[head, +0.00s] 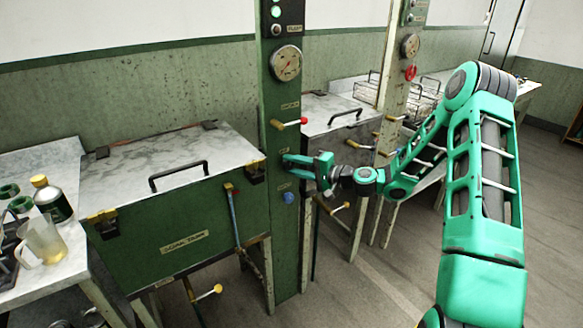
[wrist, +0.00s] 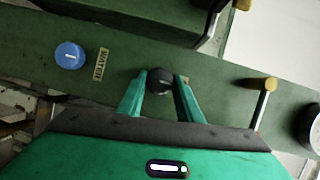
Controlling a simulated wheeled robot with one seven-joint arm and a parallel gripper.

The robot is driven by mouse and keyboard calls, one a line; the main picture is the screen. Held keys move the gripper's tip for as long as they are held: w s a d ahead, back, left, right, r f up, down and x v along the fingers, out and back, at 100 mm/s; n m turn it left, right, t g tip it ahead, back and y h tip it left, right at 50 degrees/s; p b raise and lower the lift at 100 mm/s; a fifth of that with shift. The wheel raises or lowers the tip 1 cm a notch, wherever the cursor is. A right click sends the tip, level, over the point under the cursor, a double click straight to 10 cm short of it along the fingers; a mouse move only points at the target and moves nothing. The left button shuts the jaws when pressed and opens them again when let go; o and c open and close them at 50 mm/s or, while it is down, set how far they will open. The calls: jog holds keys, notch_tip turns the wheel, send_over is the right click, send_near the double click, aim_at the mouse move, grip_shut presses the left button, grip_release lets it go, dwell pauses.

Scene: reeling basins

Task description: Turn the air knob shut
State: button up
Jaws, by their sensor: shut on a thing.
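A black round knob (wrist: 160,80) sits on the green post (head: 282,235), between the fingertips of my gripper (wrist: 160,95). The gripper is shut on it, one finger on each side.
A green basin cabinet (head: 180,235) stands left of the post. A second post (head: 388,110) and basin (head: 340,125) stand right. The right floor is open.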

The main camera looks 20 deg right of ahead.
jog(key=shift+d+f, duration=0.25)
jog(key=shift+d, duration=0.05)
jog(key=o, duration=1)
jog(key=shift+o, duration=0.2)
jog(key=shift+a+r, duration=0.1)
jog(key=v, duration=1)
jog(key=shift+s+d, duration=0.2)
jog(key=shift+d, duration=0.1)
